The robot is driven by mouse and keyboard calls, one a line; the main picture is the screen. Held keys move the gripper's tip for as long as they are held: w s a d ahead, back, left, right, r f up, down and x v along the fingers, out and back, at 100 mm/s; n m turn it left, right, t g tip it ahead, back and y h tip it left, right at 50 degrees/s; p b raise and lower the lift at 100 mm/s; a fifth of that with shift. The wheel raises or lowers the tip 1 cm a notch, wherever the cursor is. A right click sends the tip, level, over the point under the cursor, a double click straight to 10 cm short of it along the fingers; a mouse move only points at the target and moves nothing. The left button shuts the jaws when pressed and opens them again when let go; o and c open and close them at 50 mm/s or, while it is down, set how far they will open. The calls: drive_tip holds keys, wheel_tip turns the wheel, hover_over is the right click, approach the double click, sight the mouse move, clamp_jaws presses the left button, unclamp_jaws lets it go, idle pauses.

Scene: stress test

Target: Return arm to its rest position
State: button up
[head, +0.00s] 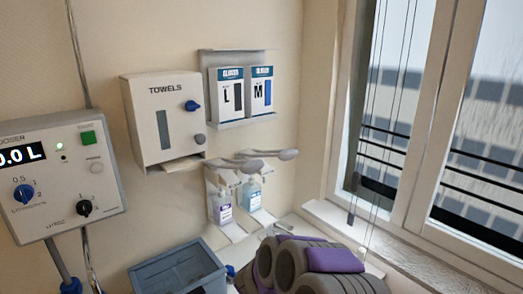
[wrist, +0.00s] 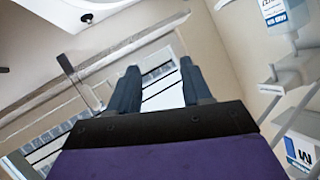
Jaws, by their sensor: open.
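My gripper (wrist: 158,76) shows in the wrist view with its two dark fingers spread apart and nothing between them. It points toward a window (wrist: 160,85) and the wall and ceiling around it, and the picture is tilted. In the head view, grey and purple links of my arm (head: 335,260) fill the lower right, below the window. The fingers cannot be made out there. No held object shows.
A towel dispenser (head: 165,125), glove boxes (head: 230,90) and two lever-arm bottle holders with bottles (head: 252,194) hang on the wall. A doser panel (head: 60,172) is at left. A blue-grey basin (head: 180,270) lies below, left of my arm. The window sill (head: 400,240) is at right.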

drive_tip(key=s+a+r+n+y+b, duration=0.1)
drive_tip(key=s+a+r+n+y, duration=0.4)
drive_tip(key=a+y, duration=0.35)
drive_tip(key=s+a+r+n+g+y+b, duration=0.1)
drive_tip(key=s+g, duration=0.1)
drive_tip(key=s, duration=0.3)
drive_tip(key=s+a+r+n+g+y, duration=0.1)
drive_tip(key=s+n+g, duration=0.1)
drive_tip(key=s, duration=0.3)
drive_tip(key=s+d+f+g+h+b, duration=0.1)
drive_tip(key=s+d+g, duration=0.2)
drive_tip(key=s, duration=0.8)
drive_tip(key=s+d+n+g+h, duration=0.1)
drive_tip(key=s+d+g+h, duration=0.1)
drive_tip(key=s+d, duration=0.5)
drive_tip(key=s+d+f+g+h+b, duration=0.1)
drive_tip(key=s+d+g, duration=0.3)
drive_tip(key=s, duration=1.2)
drive_tip(key=shift+d+f+n+b, duration=0.3)
drive_tip(key=shift+d+f+b, duration=0.05)
drive_tip(key=shift+d, duration=0.75)
drive_tip(key=shift+w, duration=0.1)
drive_tip(key=shift+c, duration=0.6)
drive_tip(key=shift+d, duration=0.1)
